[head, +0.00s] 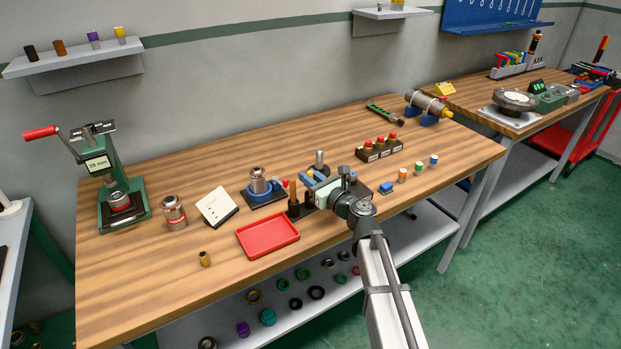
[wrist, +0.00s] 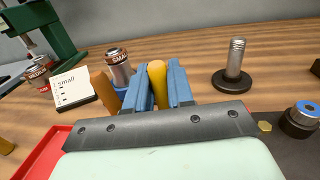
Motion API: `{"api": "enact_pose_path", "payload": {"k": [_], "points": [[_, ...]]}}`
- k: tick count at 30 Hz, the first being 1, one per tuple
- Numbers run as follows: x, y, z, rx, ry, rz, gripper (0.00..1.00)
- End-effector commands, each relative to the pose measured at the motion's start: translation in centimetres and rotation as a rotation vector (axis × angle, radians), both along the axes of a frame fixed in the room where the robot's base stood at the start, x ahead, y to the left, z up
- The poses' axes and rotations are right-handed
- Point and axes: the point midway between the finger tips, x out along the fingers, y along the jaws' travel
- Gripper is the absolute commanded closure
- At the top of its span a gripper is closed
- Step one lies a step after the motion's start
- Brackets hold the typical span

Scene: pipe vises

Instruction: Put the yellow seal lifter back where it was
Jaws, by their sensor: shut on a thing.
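The yellow seal lifter (wrist: 157,82) shows as a rounded yellow handle between the two blue fingers of my gripper (wrist: 158,92) in the wrist view. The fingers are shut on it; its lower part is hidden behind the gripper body. In the head view my gripper (head: 312,179) is low over the middle of the bench, just right of a dark holder (head: 294,209). An orange-brown handle (head: 292,188) stands upright in that holder. The same handle (wrist: 104,91) stands just left of my fingers in the wrist view. I cannot tell whether the lifter's lower end touches anything.
A red tray (head: 268,237) lies in front of the holder. A small metal cylinder (head: 259,181) on a blue base and a white card (head: 217,206) stand to the left. A post on a round black base (wrist: 233,72) stands behind right. Several small capped pieces (head: 402,175) stand farther right.

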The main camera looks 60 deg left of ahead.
Motion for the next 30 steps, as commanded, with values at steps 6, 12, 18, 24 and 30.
{"api": "enact_pose_path", "payload": {"k": [6,12,18,24,30], "points": [[0.00,0.00,0.01,0.000,0.000,0.000,1.00],[-0.01,0.01,-0.22,0.000,-0.001,0.000,0.71],[0.00,0.00,-0.22,0.000,-0.001,0.000,0.52],[-0.01,0.00,-0.21,0.000,-0.001,0.000,0.52],[0.02,-0.80,0.08,0.000,0.000,0.000,0.52]]}}
